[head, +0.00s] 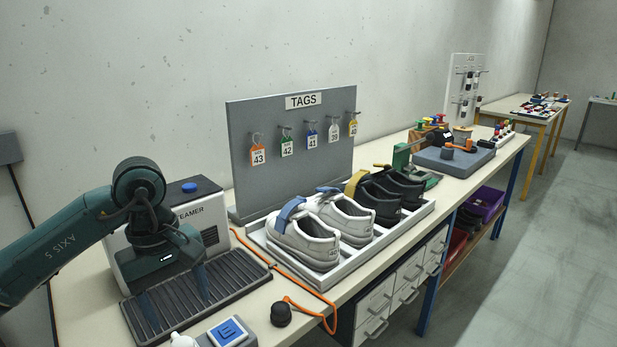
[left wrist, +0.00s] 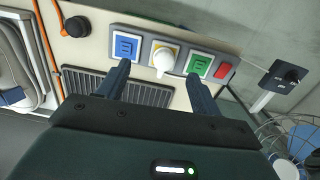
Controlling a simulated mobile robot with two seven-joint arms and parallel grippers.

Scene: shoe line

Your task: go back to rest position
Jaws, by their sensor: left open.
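My left gripper (head: 178,298) is open and empty above the dark slatted grate in front of the steamer in the head view. In the left wrist view its two fingers (left wrist: 158,88) point toward the bench, spread apart, with nothing between them. The arm comes in from the left edge of the head view. My right gripper is in neither view.
The steamer (head: 208,217) stands close behind my left gripper. The grate (head: 232,272) lies below it. A button panel (left wrist: 180,55) lies at the bench edge. White shoes (head: 303,240) and black shoes sit in a tray (head: 330,283) to the right. An orange cord (head: 318,294) crosses the bench.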

